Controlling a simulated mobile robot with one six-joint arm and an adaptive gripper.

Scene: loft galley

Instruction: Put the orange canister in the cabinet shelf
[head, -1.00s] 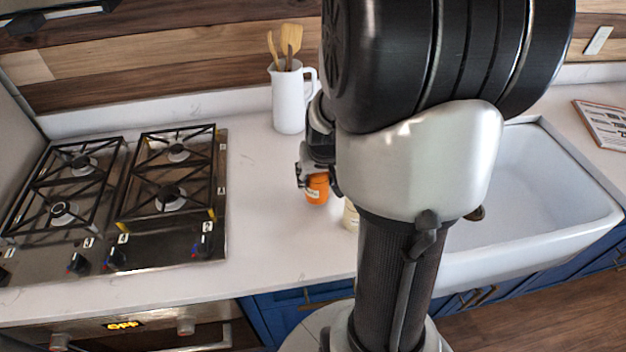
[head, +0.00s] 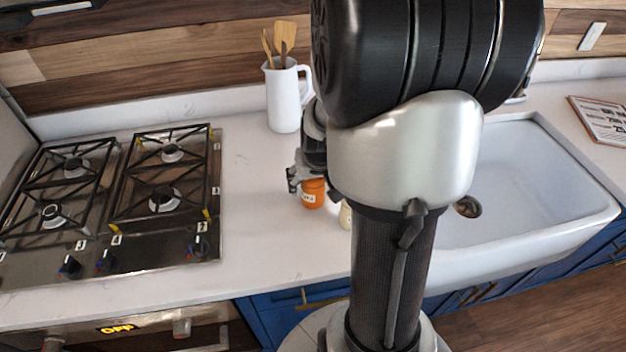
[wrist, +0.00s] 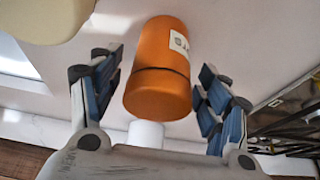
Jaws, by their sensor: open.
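The orange canister (head: 313,193) stands on the white counter, partly hidden behind my arm in the head view. In the wrist view the orange canister (wrist: 160,68) shows its light label and a dark seam, and it lies between my two fingers. My gripper (wrist: 160,85) is open, with a blue-padded finger on each side of the canister and a visible gap on both sides. In the head view my gripper (head: 295,178) is beside the canister, mostly hidden by my arm. The cabinet shelf cannot be made out.
A cream container (head: 346,214) stands close to the canister, also seen in the wrist view (wrist: 45,15). A white pitcher with wooden utensils (head: 284,98) stands behind. A gas stove (head: 110,200) is left, a white sink (head: 530,180) right. Counter between stove and canister is clear.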

